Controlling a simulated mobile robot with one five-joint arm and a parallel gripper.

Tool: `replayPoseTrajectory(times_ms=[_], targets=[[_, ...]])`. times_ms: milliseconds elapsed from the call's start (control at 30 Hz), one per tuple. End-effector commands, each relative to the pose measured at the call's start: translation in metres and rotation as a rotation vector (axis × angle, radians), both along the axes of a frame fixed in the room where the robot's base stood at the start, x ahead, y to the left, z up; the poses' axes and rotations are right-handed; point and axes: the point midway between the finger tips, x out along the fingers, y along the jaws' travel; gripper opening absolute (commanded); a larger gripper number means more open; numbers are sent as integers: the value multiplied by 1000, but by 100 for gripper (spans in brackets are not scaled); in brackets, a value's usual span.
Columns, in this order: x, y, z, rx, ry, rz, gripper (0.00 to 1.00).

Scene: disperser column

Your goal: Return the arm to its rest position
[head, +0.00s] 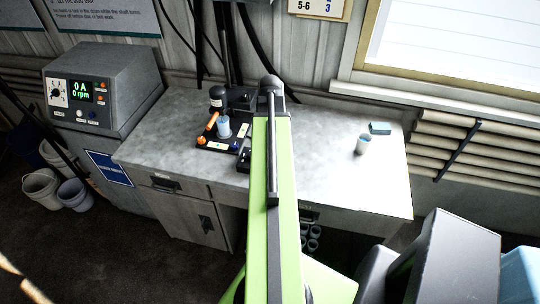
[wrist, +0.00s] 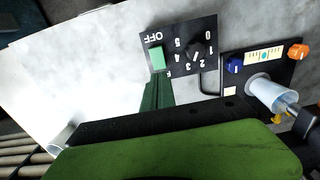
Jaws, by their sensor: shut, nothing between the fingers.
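My lime-green arm (head: 272,190) reaches forward over the grey bench in the head view. Its far end is above the back of the bench; the fingers do not show there. In the wrist view my gripper (wrist: 157,86) shows as dark green fingers, shut and empty. The fingers appear just beside the green switch (wrist: 157,58) on a black control box (wrist: 185,45) with a numbered dial and OFF mark. I cannot tell whether they touch it. The box is mostly hidden behind my arm in the head view.
A meter cabinet (head: 105,85) stands left and a window sill (head: 400,100) lies behind. The bench's right front is clear.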

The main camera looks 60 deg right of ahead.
Motion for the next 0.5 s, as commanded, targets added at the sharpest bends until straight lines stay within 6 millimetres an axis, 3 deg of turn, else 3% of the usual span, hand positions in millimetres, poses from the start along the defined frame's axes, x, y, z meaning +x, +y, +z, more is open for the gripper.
replayPoseTrajectory(times_ms=[500], targets=[[3, 2, 2, 0, 0, 5, 0]])
